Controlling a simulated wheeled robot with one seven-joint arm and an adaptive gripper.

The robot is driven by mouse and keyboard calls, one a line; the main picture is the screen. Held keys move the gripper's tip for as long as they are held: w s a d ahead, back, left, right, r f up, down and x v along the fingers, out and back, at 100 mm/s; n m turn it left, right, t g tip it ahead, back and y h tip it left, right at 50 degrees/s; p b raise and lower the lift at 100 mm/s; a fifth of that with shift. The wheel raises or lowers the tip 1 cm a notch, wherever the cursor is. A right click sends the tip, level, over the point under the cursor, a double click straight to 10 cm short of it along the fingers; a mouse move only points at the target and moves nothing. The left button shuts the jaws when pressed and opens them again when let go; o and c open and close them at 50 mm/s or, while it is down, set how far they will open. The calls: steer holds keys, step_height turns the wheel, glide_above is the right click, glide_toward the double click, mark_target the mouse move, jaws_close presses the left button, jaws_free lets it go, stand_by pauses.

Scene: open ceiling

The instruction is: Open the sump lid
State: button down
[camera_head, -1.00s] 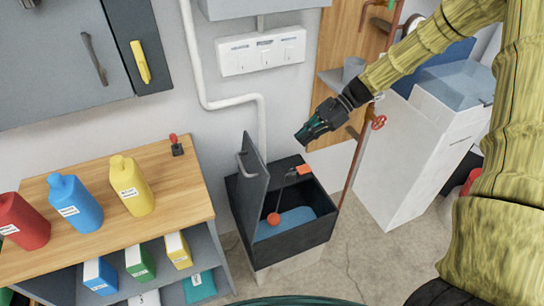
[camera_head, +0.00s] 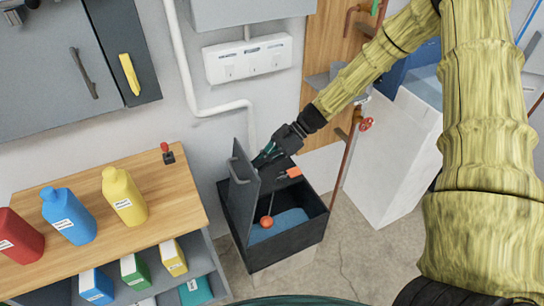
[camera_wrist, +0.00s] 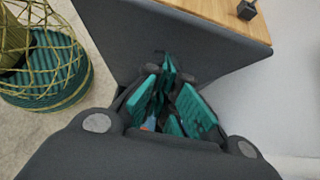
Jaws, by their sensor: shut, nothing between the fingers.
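The sump is a dark open-topped box (camera_head: 290,246) on the floor, with blue water and an orange float ball (camera_head: 266,222) inside. Its dark grey lid (camera_head: 243,195) stands raised, nearly upright, along the box's left side, with a handle (camera_head: 236,170) on its outer left face. My gripper (camera_head: 262,158) is shut and empty at the lid's upper right edge, on the side facing the opening. I cannot tell whether it touches the lid. In the wrist view my teal fingers (camera_wrist: 168,108) are together before a dark panel (camera_wrist: 190,45), which looks like the lid.
A wooden-topped shelf (camera_head: 185,215) stands to the left with red, blue and yellow bottles and a small red-knobbed switch (camera_head: 168,153). A white pipe (camera_head: 190,70) runs down the wall behind the sump. A pipe with a red valve (camera_head: 366,124) and a white cabinet (camera_head: 395,165) stand right.

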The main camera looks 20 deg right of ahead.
mark_target(245, 160)
steer(key=shift+a, duration=0.45)
steer(key=shift+a+r, duration=0.1)
steer(key=shift+r, duration=0.05)
steer(key=a+r+h+p, duration=0.1)
steer(key=a+p, duration=0.1)
steer(key=a, duration=0.5)
steer(key=shift+s+r, duration=0.2)
steer(key=shift+r, duration=0.1)
steer(key=shift+w+d+p, duration=0.15)
steer(key=shift+d+p, duration=0.25)
steer(key=shift+d, duration=0.15)
steer(key=b+v, duration=0.1)
steer(key=v, duration=1.1)
steer(key=shift+d+f, duration=0.3)
steer(key=shift+d, duration=0.15)
